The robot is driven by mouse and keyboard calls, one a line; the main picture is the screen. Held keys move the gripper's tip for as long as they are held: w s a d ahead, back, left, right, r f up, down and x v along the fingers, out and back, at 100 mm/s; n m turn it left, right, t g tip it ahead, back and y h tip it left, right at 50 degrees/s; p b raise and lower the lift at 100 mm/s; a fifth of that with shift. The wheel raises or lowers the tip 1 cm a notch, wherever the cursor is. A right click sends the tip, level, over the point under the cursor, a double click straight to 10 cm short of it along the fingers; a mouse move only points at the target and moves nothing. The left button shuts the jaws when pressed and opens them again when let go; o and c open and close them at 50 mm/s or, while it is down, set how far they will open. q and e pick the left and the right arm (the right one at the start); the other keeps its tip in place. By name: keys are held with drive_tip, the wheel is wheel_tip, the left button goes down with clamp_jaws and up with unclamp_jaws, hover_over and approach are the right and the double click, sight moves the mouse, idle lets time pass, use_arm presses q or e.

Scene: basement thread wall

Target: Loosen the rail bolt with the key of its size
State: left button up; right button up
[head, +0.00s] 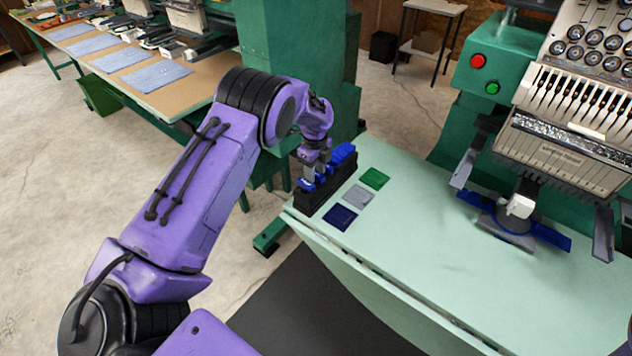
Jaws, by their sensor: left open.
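My left arm is purple and reaches in from the left. Its gripper (313,174) points down at the near end of a black rack (328,191) on the pale green table. The jaws are open. Several blue-handled items, seemingly the keys (343,154), stand in a row in the rack. Blue also shows around the fingertips, and I cannot tell whether they touch it. A blue rail (552,237) lies under the embroidery head at the right. I cannot make out the bolt or the key sizes. My right gripper is not in view.
Green, grey and navy patches (341,217) lie on the table (420,240) beside the rack. The embroidery machine (560,140) stands at the back right, with red and green buttons (478,61). The table between patches and rail is clear.

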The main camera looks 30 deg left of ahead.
use_arm(q)
clamp_jaws()
drive_tip(key=shift+r+p, duration=2.65)
drive_tip(key=shift+r, duration=0.45)
